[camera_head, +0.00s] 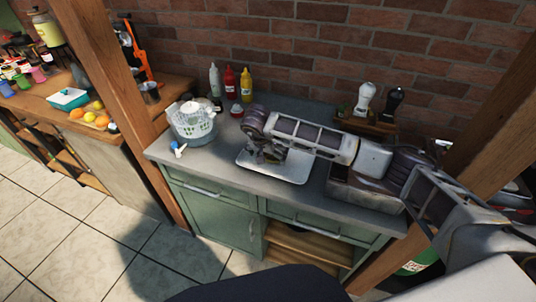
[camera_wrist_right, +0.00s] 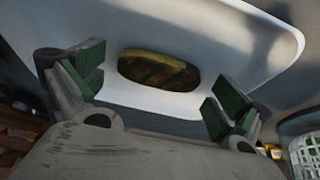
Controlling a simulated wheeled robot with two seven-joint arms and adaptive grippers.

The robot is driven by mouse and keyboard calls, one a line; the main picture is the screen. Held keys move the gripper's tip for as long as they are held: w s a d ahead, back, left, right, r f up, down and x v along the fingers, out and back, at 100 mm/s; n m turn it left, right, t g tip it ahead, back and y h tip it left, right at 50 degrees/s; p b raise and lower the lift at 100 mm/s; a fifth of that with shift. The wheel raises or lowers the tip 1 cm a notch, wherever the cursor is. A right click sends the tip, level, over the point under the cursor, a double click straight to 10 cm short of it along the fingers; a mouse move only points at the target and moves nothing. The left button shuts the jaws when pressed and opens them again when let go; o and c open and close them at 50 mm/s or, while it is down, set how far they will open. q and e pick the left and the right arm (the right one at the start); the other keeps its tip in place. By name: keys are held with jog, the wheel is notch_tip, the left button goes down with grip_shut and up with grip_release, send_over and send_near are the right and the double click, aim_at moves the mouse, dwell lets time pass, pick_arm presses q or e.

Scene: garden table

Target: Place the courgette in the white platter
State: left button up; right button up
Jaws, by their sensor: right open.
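The white platter (camera_head: 290,176) lies on the grey worktop, partly covered by my right arm. My right gripper (camera_head: 266,157) is low over the platter, pointing down. In the right wrist view the platter (camera_wrist_right: 225,45) fills the upper middle. The courgette (camera_wrist_right: 158,70), dark green with a yellowish edge, appears inside the platter, apart from both fingers. The right gripper (camera_wrist_right: 160,92) is open, with its green-padded fingers spread on either side and nothing between them. In the head view the courgette is hidden behind the gripper and arm. My left gripper is not in view.
A white basket (camera_head: 192,122) stands left of the platter, with a small blue-and-white item (camera_head: 178,150) in front. Red (camera_head: 231,83) and yellow (camera_head: 246,84) bottles stand behind. A metal bin (camera_head: 365,190) is at the right, under my arm. A wooden post (camera_head: 115,90) rises at the left.

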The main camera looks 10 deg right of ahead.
jog(key=shift+r, duration=0.1)
jog(key=v, duration=1.2)
jog(key=shift+b, duration=0.45)
dwell(0.3)
